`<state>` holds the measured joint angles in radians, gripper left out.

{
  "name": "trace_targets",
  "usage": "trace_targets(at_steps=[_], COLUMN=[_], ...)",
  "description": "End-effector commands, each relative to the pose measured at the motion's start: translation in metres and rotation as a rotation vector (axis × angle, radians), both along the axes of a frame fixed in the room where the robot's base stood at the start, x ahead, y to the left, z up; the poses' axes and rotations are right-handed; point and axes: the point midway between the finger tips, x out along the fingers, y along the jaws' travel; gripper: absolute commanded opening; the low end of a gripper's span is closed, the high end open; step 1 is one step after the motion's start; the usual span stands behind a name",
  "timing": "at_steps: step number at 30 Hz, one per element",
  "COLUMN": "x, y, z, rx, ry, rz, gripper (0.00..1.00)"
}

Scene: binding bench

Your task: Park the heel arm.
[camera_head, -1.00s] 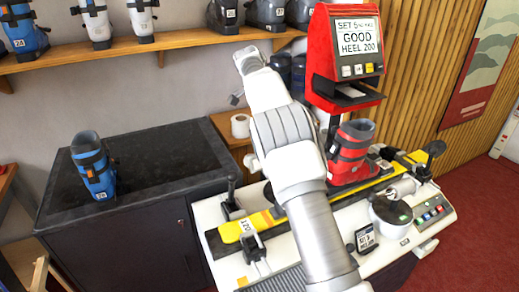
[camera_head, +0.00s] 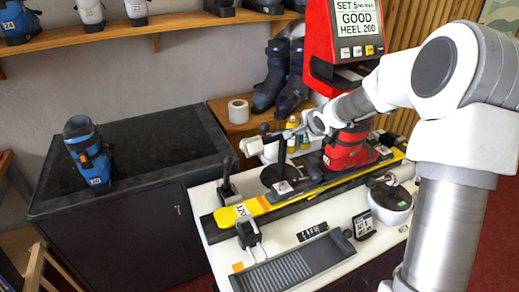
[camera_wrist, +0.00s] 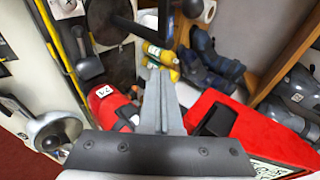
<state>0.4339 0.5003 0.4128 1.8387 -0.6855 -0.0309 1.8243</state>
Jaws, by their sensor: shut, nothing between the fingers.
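A yellow ski (camera_head: 240,212) lies along the white bench, with a red boot (camera_head: 347,150) standing on it. A black upright bar (camera_head: 283,158) rises beside the ski's middle, left of the boot; it may be the heel arm, but I cannot tell for sure. A black bar also shows at the top of the wrist view (camera_wrist: 131,26). My gripper (camera_head: 290,134) is above the bench behind the boot; it also shows in the wrist view (camera_wrist: 160,75). Its fingers are together and empty. The red boot (camera_wrist: 108,103) lies below and left of them.
The red display machine (camera_head: 345,45) reads "GOOD HEEL 200" and stands behind the boot. Yellow bottles (camera_wrist: 157,52) are near my fingertips. Dark boots (camera_head: 272,78) and a paper roll (camera_head: 238,111) stand behind. The dark cabinet top (camera_head: 140,150) is mostly clear, bearing a blue boot (camera_head: 87,152).

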Motion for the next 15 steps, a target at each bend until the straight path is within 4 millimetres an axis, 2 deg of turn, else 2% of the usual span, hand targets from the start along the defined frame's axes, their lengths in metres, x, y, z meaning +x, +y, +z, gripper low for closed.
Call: trace_targets(at_steps=[3,9,12,15], x=[-0.036,-0.086,-0.101,-0.107], y=[0.03,0.076,0.089,0.095], z=[0.0,0.002,0.003,0.003], rx=[0.061,0.152,0.179,0.191], ry=[-0.061,-0.127,-0.141,-0.147], rz=[0.097,0.236,0.273,0.291], gripper=[0.0,0.0,0.0,0.0])
